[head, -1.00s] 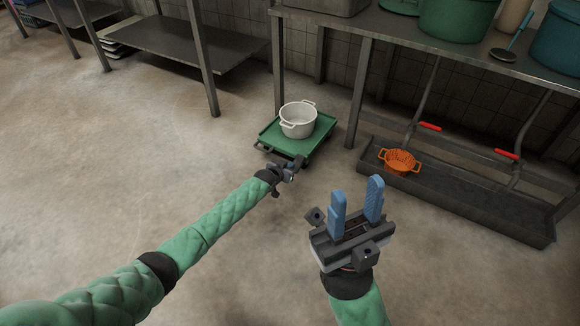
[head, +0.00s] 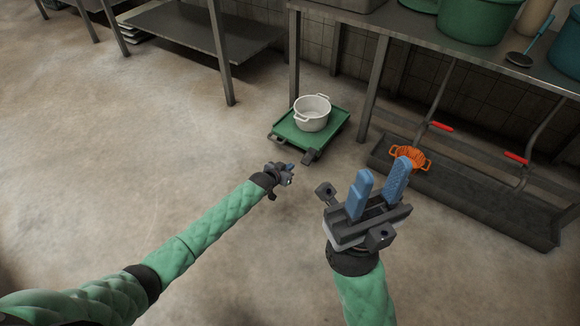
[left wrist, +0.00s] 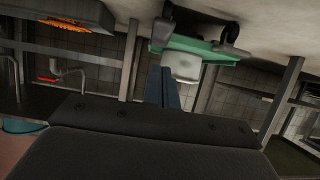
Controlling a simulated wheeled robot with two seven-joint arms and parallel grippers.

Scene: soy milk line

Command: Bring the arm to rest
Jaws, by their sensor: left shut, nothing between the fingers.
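My left gripper (head: 288,170) is out over the bare floor at the middle of the head view, with its arm reaching in from lower left. Its blue fingers (left wrist: 163,87) are together and empty in the left wrist view. My right gripper (head: 380,180) is at the right of the head view. Its two blue fingers point up and stand apart with nothing between them. No object is held by either gripper.
A green cart (head: 288,128) carries a white pot (head: 313,114) beyond my left gripper. An orange colander (head: 410,156) is by a dark floor trough (head: 470,200) at right. Metal tables (head: 200,35) stand behind. The floor at left is clear.

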